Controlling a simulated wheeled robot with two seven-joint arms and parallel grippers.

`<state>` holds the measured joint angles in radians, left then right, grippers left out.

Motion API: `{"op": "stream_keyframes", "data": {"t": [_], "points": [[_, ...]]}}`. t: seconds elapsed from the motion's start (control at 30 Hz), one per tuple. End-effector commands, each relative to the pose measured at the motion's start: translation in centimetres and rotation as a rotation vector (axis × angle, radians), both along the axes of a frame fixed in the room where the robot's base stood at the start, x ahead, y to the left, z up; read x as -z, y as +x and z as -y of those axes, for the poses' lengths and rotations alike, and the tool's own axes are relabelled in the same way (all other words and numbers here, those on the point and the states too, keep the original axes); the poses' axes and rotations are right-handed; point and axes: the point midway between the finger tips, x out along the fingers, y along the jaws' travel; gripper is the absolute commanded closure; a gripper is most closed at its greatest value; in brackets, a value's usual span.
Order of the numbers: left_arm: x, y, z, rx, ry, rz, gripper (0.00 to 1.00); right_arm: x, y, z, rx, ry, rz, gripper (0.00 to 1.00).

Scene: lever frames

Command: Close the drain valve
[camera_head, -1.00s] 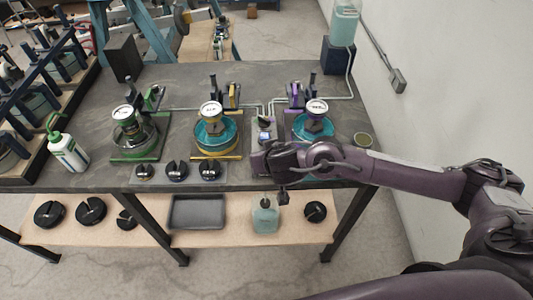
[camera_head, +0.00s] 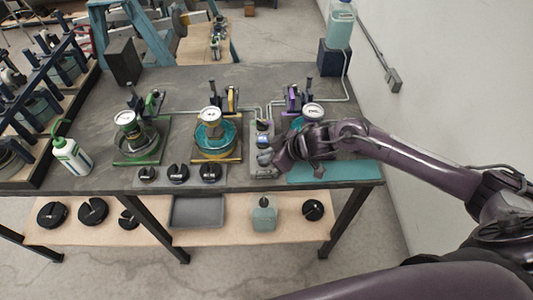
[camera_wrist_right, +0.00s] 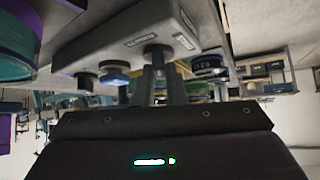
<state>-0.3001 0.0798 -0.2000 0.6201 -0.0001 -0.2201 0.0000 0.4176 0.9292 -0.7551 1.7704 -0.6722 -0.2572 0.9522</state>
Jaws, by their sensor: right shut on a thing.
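A small grey control box (camera_head: 262,172) stands on the bench between the yellow and purple stations. In the right wrist view the box (camera_wrist_right: 120,30) fills the upper middle, with label plates too small to read. My right gripper (camera_head: 272,158) is at the box, and its fingers hide part of it. In the right wrist view the gripper (camera_wrist_right: 158,80) is shut on a dark knob (camera_wrist_right: 156,50) on the box. I cannot tell from the labels which valve this is. A blue knob (camera_wrist_right: 115,76) is beside it. My left gripper is not in view.
A yellow station (camera_head: 218,152) is close on the left, a green one (camera_head: 140,155) beyond. The purple station's gauge (camera_head: 313,110) shows behind my right arm.

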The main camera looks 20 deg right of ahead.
Motion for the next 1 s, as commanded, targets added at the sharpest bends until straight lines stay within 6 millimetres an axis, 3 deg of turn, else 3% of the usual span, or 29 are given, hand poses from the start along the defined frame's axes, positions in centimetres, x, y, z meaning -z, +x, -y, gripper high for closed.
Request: {"op": "stream_keyframes", "data": {"t": [0.5, 1.0], "points": [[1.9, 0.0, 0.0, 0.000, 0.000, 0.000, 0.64, 0.2, 0.5, 0.2, -0.395, -0.001, 0.000, 1.00], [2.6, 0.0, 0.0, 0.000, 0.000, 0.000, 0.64, 0.1, 0.5, 0.3, -0.508, -0.002, -0.002, 1.00]]}}
